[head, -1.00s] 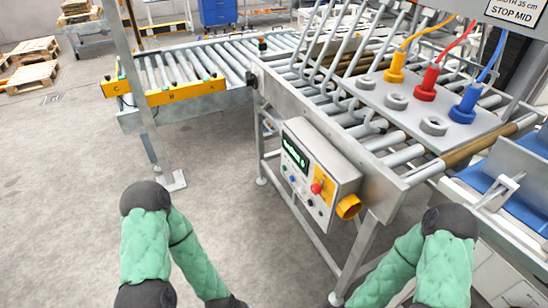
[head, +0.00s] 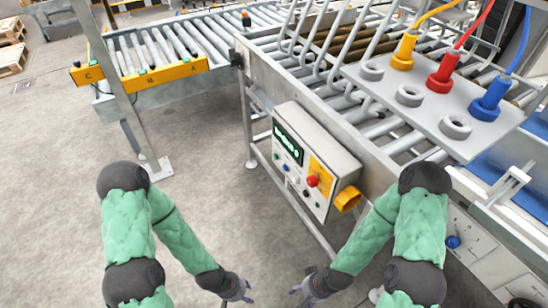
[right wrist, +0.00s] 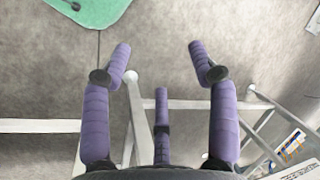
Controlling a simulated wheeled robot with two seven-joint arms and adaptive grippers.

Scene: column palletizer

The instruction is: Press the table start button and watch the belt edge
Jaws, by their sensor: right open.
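The grey control box (head: 325,157) is on the near side of the roller conveyor frame. Its face has a green-lit display (head: 288,142), a row of small buttons (head: 290,173), and a red knob (head: 312,181) on a yellow plate. I cannot read which button is start. My left gripper (head: 238,288) is low, below and left of the box, too small to tell open or shut. My right gripper (head: 308,287) is below the box, apart from it. In the right wrist view, its purple fingers (right wrist: 158,62) are spread and empty above the floor.
A roller conveyor (head: 170,52) has a yellow edge strip (head: 150,79) marked C, B, A. A metal post (head: 115,85) stands before it. Yellow, red (head: 440,75) and blue plugs stand on a grey plate at right. An orange-yellow part (head: 348,199) juts from the box.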

